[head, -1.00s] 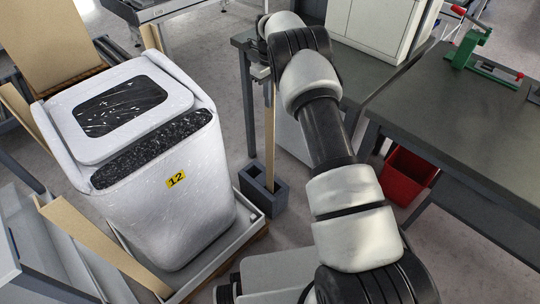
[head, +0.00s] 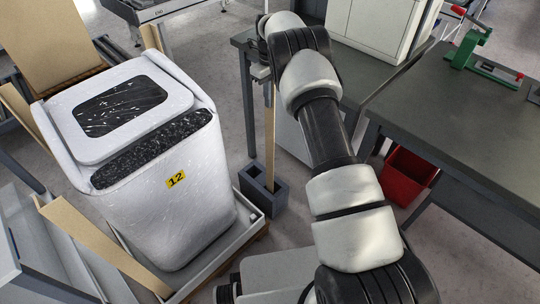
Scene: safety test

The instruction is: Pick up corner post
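A tan corner post (head: 270,145) stands upright in a dark grey hollow block (head: 264,191) on the floor, right of the wrapped white machine. My gripper (head: 263,75) is at the top of this post, at the far end of my arm. The fingers are small and partly hidden, so I cannot tell whether they are open or shut, or whether they touch the post. Other tan corner posts lean at the machine's corners, one at its front left (head: 100,245) and one at its left (head: 22,115).
The white machine (head: 185,225) labelled 12 sits on a tray-like base at the left. A grey workbench (head: 365,85) is close behind my arm. Another bench (head: 470,120) with a green tool is at the right, with a red bin (head: 405,178) beneath it.

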